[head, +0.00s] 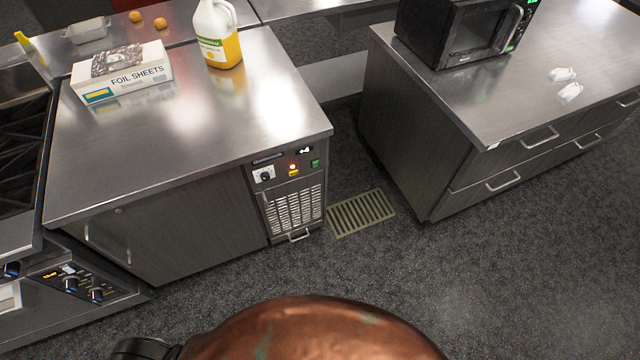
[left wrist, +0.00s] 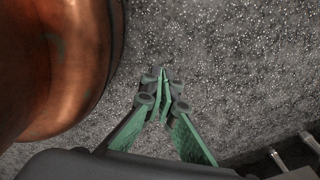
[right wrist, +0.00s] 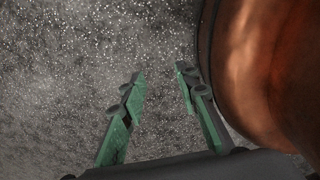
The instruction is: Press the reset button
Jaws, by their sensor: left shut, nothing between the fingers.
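A control panel (head: 287,168) is set in the right end of the front of the left steel counter. It carries a dial (head: 265,176), a small red light (head: 292,167) above a yellow-orange element, a lit display (head: 304,150) and a green switch (head: 315,163). Which of these is the reset button is too small to tell. My left gripper (left wrist: 165,90) is shut and empty over the grey floor in the left wrist view. My right gripper (right wrist: 158,75) is open and empty over the floor in the right wrist view. Neither gripper shows in the head view.
A vented grille (head: 293,210) with a handle lies below the panel. A floor drain (head: 361,213) is beside it. A foil sheets box (head: 122,73) and a jug (head: 217,35) stand on the counter. A second counter (head: 420,150) with a microwave stands right. Floor in front is clear.

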